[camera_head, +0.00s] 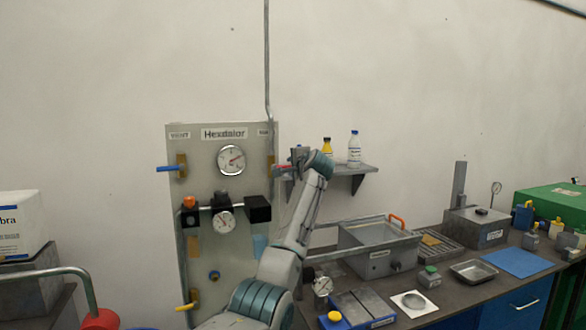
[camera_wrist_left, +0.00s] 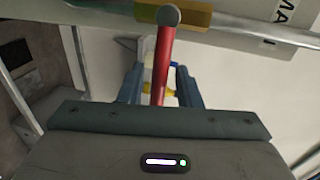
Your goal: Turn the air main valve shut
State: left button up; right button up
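The air main valve has a brass body (camera_head: 270,163) at the right edge of the grey panel (camera_head: 205,145), under a partly hidden label. Its red lever (camera_head: 283,167) points right, crosswise to the vertical pipe. My left gripper (camera_head: 298,156) is at the lever's outer end. In the left wrist view the red lever (camera_wrist_left: 164,65) runs from a grey pivot on the brass body (camera_wrist_left: 195,17) down between the two blue fingers of my left gripper (camera_wrist_left: 160,88). Gaps show beside the lever, so the fingers look open around it. My right gripper is not in view.
A blue-handled vent valve (camera_head: 169,168) and a yellow-handled valve (camera_head: 186,307) are also on the panel. A shelf (camera_head: 352,170) with a yellow bottle (camera_head: 327,147) and a white bottle (camera_head: 354,149) is close right of my gripper. The bench (camera_head: 450,294) below is crowded.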

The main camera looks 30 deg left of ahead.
pick_arm(q)
jog(key=shift+s+d, duration=0.15)
jog(key=shift+d, duration=0.05)
jog(key=b+v, duration=0.5)
jog(key=v, duration=0.5)
jog(key=shift+s+d+r, duration=0.1)
jog(key=shift+r, duration=0.05)
